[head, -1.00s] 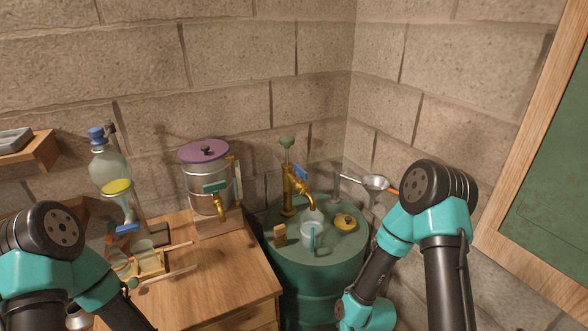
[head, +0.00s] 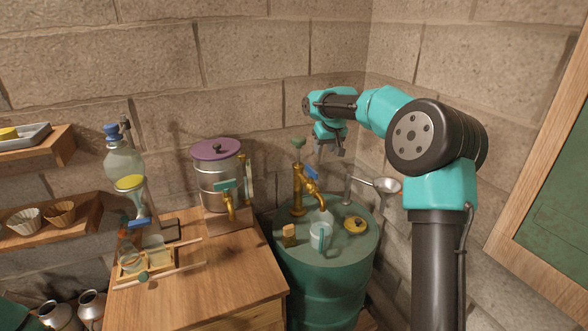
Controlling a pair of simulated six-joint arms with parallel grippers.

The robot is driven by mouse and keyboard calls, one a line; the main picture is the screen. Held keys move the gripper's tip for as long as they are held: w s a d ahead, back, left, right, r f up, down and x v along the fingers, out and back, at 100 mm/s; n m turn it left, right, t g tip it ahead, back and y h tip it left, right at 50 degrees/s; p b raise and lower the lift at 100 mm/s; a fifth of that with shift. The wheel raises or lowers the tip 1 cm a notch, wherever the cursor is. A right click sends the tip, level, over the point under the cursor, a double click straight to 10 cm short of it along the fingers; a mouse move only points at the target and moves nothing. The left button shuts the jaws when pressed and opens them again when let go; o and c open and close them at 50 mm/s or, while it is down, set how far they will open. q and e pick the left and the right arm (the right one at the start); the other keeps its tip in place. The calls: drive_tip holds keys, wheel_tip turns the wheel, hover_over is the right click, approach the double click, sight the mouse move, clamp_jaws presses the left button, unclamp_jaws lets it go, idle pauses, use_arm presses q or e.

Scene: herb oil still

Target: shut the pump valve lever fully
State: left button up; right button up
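The brass pump (head: 298,190) stands on the green barrel (head: 335,295), with a green knob on top. Its blue valve lever (head: 311,172) sits on top of the spout and slants down to the right. A pale, clear shape hangs below the spout, over a cup (head: 320,238) with a teal handle; I cannot tell whether it is flowing water. My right gripper (head: 330,150) points down, above and a little right of the lever, apart from it in the picture. Its fingers are too small to show whether they are open. My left gripper is out of view.
A brass block (head: 289,234) and a yellow disc (head: 355,225) lie on the barrel. A ladle (head: 386,185) sticks out at right. The metal still (head: 219,185) and glass separator (head: 125,160) stand left on the wooden cabinet (head: 215,275). Stone walls close the corner behind.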

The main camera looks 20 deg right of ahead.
sight(312, 168)
drive_tip(key=r, duration=0.4)
drive_tip(key=shift+w+a+r, duration=0.1)
drive_tip(key=shift+a+r, duration=0.15)
drive_tip(key=shift+a, duration=0.1)
drive_tip(key=shift+f, duration=0.15)
drive_tip(key=x, duration=1.7)
drive_tip(key=shift+d+f, duration=0.1)
drive_tip(key=shift+f, duration=0.05)
drive_tip(key=shift+c, duration=0.3)
clamp_jaws()
